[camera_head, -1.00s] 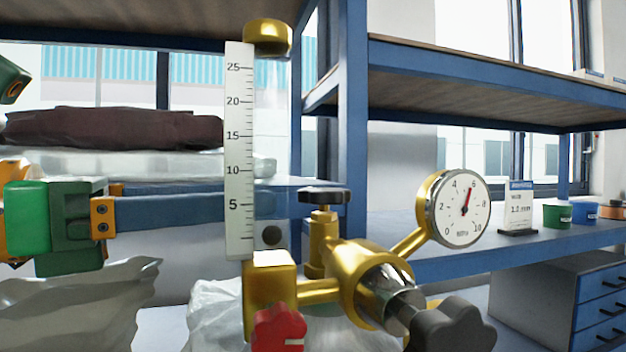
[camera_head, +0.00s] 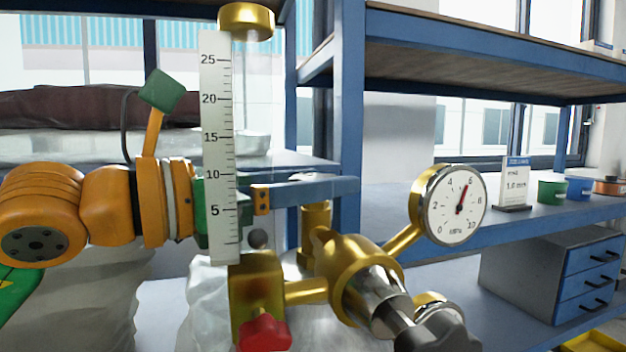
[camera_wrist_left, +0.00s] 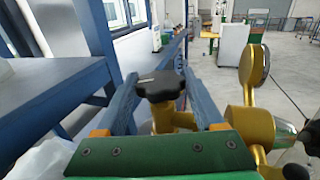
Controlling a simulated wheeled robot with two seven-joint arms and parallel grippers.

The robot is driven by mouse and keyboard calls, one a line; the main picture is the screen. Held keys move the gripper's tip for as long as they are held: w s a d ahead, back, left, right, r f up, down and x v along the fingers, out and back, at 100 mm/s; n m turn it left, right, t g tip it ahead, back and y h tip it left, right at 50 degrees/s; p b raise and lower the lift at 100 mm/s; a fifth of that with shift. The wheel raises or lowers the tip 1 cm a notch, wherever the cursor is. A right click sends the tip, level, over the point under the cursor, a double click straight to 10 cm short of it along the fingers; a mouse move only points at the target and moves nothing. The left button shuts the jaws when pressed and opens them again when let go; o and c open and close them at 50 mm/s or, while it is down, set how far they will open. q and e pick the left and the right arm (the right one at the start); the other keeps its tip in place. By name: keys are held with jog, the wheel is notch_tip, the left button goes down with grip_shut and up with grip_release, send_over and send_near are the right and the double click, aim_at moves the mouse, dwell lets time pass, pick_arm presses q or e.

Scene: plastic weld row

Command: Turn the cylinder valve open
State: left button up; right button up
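The cylinder valve has a black handwheel (camera_wrist_left: 160,85) on a brass stem (camera_wrist_left: 172,118). In the head view only a thin top strip of the handwheel (camera_head: 312,177) shows above my gripper's finger, with the brass valve body (camera_head: 314,225) below. My left gripper (camera_wrist_left: 160,95) has reached past the flow tube, its two blue fingers on either side of the handwheel. The fingers look apart, with narrow gaps to the handwheel; contact is not clear. In the head view the near finger (camera_head: 345,188) hides most of the handwheel. My right gripper is out of view.
The scaled flow tube (camera_head: 217,130) stands close in front of my gripper, with a red knob (camera_head: 264,333) below. The brass regulator (camera_head: 356,265) carries a round gauge (camera_head: 458,205) and a grey knob (camera_head: 440,332). A blue shelf post (camera_head: 350,120) stands behind.

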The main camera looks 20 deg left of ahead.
pick_arm(q)
jog(key=shift+c, duration=0.5)
jog(key=b, duration=0.1)
jog(key=n+t+y+b, duration=0.1)
jog(key=shift+s+d+f+y+b, duration=0.1)
jog(key=shift+f+y+b, duration=0.2)
jog(key=shift+r+n+y, duration=0.2)
jog(key=shift+n+y, duration=0.1)
jog(key=shift+r, duration=0.1)
jog(key=o, duration=1.4)
jog(key=shift+c, duration=0.2)
